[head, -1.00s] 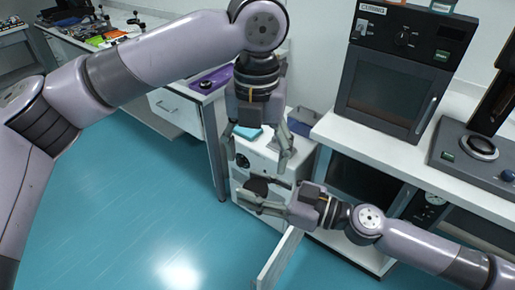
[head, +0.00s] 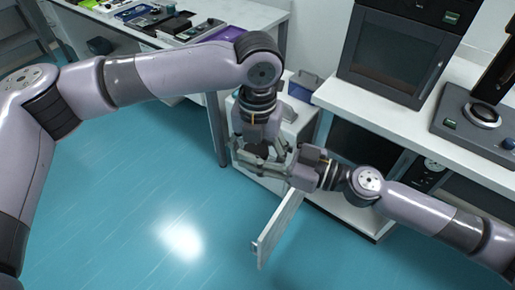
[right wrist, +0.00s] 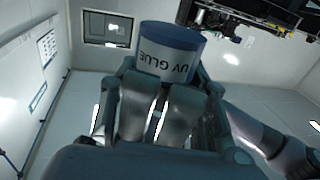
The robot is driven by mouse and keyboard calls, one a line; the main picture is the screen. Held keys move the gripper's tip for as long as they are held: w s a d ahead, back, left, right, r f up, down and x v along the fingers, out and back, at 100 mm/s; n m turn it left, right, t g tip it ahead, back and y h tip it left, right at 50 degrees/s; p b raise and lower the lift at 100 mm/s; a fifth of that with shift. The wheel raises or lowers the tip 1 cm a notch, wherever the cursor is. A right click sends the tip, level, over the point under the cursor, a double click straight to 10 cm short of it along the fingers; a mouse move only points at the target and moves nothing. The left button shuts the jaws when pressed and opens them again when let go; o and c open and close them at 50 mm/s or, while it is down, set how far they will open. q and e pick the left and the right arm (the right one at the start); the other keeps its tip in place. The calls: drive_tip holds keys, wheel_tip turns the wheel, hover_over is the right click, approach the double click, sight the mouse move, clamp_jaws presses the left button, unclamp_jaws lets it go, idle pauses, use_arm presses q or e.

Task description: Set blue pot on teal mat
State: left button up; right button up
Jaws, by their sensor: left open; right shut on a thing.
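The blue pot (right wrist: 170,55), with a blue rim and a pale "UV GLUE" label, shows in the right wrist view between the fingers of my right gripper (right wrist: 160,95). That gripper is shut on it. In the head view my right gripper (head: 262,167) reaches in from the right in front of the white cabinet, and the pot is hard to make out there. My left gripper (head: 262,152) is open and points down, very close to the right gripper and overlapping it in the picture. I cannot tell whether they touch. The teal mat does not show now.
The white cabinet (head: 299,118) stands between two benches, with a grey-blue box (head: 303,86) behind it. A white door panel (head: 279,228) stands open in front. A dark oven (head: 394,55) sits on the right bench. The teal floor at left is clear.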

use_arm(q)
drive_tip(key=shift+c, duration=0.4)
drive_tip(key=shift+d, duration=0.15)
drive_tip(key=c, duration=1.1)
drive_tip(key=shift+s, duration=0.1)
drive_tip(key=shift+c, duration=0.3)
use_arm(e)
drive_tip(key=o, duration=1.3)
drive_tip(key=shift+o, duration=0.2)
